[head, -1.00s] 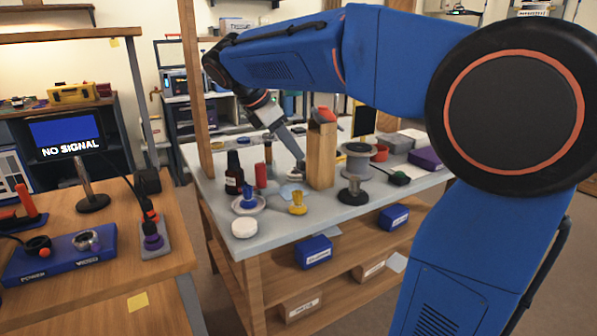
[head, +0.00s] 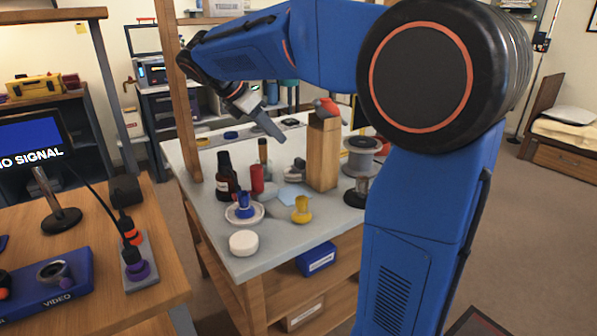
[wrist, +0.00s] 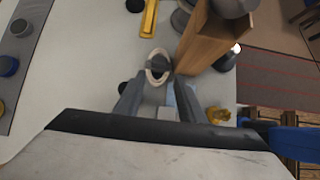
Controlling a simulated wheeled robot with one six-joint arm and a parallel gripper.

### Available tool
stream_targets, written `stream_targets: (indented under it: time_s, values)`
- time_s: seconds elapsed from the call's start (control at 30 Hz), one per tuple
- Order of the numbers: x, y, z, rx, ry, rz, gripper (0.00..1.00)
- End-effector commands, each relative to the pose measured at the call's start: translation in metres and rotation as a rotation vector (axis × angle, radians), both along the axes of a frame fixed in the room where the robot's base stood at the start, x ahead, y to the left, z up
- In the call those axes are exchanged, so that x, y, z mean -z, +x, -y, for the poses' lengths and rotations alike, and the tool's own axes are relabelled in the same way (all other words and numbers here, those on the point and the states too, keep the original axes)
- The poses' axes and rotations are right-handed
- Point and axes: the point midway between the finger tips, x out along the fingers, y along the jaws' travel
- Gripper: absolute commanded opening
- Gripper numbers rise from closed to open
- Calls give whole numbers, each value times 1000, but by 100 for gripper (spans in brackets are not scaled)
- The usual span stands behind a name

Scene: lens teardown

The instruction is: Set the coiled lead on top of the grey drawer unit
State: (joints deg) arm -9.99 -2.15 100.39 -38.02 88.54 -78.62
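My gripper (head: 274,134) is above the grey bench top, pointing down and to the right. In the wrist view its two fingers (wrist: 157,88) are apart with nothing held between them. A small pale ring with a dark middle (wrist: 158,66) lies on the bench just beyond the fingertips, beside a wooden block. It seems to be the small grey object (head: 294,171) in the head view. I cannot tell whether it is the coiled lead. A dark grey unit with drawers (head: 163,128) stands behind the bench, partly hidden by the wooden post and my arm.
The wooden block (head: 322,155) stands tall right of the gripper. A dark bottle (head: 224,175), red cylinder (head: 257,179), blue part on a saucer (head: 243,203), yellow part (head: 301,210) and white round tub (head: 243,243) crowd the bench's near half. A grey spool (head: 362,155) stands right.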

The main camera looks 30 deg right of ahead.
Motion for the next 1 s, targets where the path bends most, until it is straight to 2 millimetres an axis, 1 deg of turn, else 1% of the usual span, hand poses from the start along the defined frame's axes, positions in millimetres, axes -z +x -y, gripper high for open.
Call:
stream_targets:
  time_s: [0.1,0.33,0.5,0.67,1.0]
  values:
    - [17,0,14,3,0,-2,36]
    - [47,1,37,1,1,-2,36]
    - [60,1,47,1,0,-1,36]
    - [66,2,52,0,0,0,36]
    - [99,4,77,1,1,0,36]
